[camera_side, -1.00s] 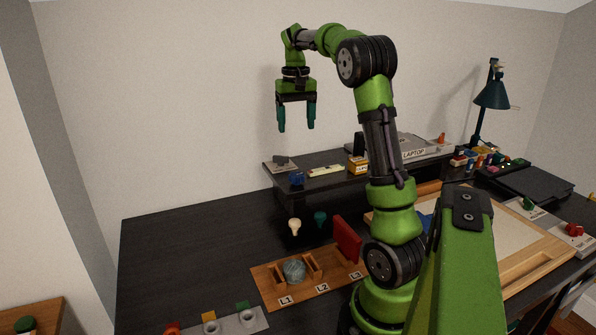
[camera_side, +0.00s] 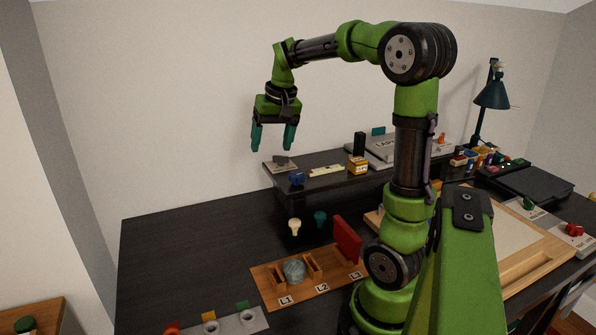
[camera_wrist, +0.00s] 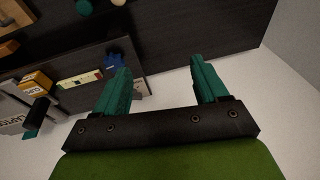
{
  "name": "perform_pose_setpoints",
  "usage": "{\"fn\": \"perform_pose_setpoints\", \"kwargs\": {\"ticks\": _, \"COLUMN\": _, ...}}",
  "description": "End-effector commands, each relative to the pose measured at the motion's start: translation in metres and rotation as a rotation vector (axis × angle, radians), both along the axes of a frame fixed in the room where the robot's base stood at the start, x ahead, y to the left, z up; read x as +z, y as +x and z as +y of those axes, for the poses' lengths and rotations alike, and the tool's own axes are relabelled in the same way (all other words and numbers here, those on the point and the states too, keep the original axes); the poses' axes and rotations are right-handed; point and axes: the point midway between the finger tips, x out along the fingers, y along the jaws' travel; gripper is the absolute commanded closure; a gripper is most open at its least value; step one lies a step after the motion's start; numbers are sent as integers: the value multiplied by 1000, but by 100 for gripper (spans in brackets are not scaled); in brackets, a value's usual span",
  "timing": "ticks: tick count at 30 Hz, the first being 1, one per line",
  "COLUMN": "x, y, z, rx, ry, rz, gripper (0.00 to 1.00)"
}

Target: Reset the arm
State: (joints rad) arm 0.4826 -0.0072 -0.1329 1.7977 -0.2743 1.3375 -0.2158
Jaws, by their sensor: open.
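My gripper (camera_side: 273,137) hangs in the air above the left end of the raised shelf, with its two teal fingers pointing down. The fingers are spread apart with nothing between them. In the wrist view the open fingers (camera_wrist: 160,88) show against the dark desk and the pale wall. No object touches the gripper.
On the desk (camera_side: 190,245), a wooden rack (camera_side: 270,290) labelled L1 to L3 holds a grey-blue ball (camera_side: 294,271). The desk's left side is clear.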

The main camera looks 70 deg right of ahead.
Motion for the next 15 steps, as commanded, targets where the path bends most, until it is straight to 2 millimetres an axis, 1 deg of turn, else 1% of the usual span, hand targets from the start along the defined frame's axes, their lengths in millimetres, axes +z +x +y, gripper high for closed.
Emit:
{"fn": "perform_pose_setpoints", "kwargs": {"ticks": 1, "x": 0, "y": -3, "z": 35, "rx": 48, "ry": -1, "rz": -53, "gripper": 27}}
{"fn": "perform_pose_setpoints", "kwargs": {"ticks": 2, "x": -1, "y": -5, "z": 54, "rx": 72, "ry": -1, "rz": -84, "gripper": 27}}
{"fn": "perform_pose_setpoints", "kwargs": {"ticks": 3, "x": -3, "y": -9, "z": 78, "rx": 104, "ry": 0, "rz": -125, "gripper": 27}}
{"fn": "perform_pose_setpoints", "kwargs": {"ticks": 4, "x": -5, "y": -13, "z": 96, "rx": 127, "ry": 3, "rz": -155, "gripper": 27}}
{"fn": "perform_pose_setpoints", "kwargs": {"ticks": 6, "x": -9, "y": -26, "z": 134, "rx": 185, "ry": 8, "rz": -221, "gripper": 27}}
{"fn": "perform_pose_setpoints", "kwargs": {"ticks": 9, "x": -18, "y": -47, "z": 178, "rx": 266, "ry": 17, "rz": -300, "gripper": 27}}
{"fn": "perform_pose_setpoints", "kwargs": {"ticks": 10, "x": -20, "y": -53, "z": 189, "rx": 291, "ry": 20, "rz": -319, "gripper": 27}}
{"fn": "perform_pose_setpoints", "kwargs": {"ticks": 12, "x": -24, "y": -66, "z": 208, "rx": 344, "ry": 25, "rz": -355, "gripper": 27}}
{"fn": "perform_pose_setpoints", "kwargs": {"ticks": 15, "x": -25, "y": -80, "z": 226, "rx": 406, "ry": 28, "rz": -385, "gripper": 27}}
